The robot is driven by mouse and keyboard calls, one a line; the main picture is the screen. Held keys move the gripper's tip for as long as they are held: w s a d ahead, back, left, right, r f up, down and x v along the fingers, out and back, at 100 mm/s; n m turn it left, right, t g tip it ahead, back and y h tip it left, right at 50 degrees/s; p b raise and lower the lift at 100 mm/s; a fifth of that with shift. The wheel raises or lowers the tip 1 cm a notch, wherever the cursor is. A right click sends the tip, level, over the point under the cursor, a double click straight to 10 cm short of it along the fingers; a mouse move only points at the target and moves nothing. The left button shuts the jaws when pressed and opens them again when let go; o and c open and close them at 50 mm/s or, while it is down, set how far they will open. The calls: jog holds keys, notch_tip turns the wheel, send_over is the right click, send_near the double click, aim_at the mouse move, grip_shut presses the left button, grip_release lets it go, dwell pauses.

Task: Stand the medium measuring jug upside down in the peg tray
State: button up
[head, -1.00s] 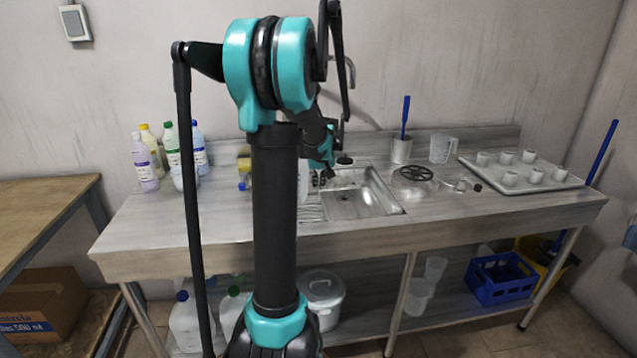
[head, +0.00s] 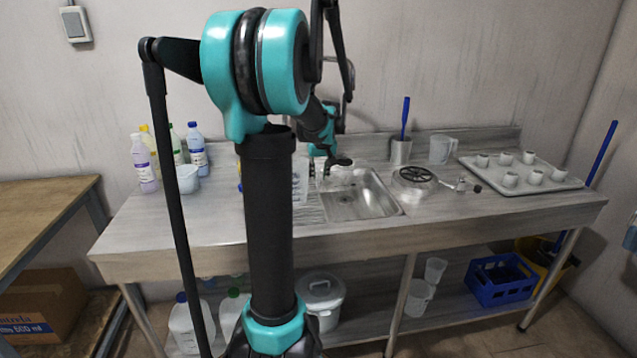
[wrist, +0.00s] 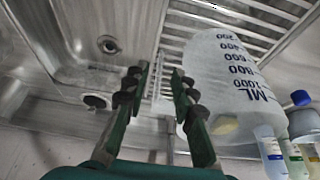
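The peg tray (head: 548,187) is a pale tray with several short white pegs at the right end of the counter. A clear measuring jug (head: 441,149) with a handle stands behind and left of it. Another translucent jug (wrist: 222,65), with dark marks up to 1000 ML, is by the drainer ribs in the wrist view, right of my fingers. In the head view it is mostly hidden behind my arm. I cannot tell which jug is the medium one.
The sink (head: 362,200) is mid-counter. A blue crate (head: 502,282) is below.

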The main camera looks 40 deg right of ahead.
jog(key=v, duration=0.7)
dwell(0.5)
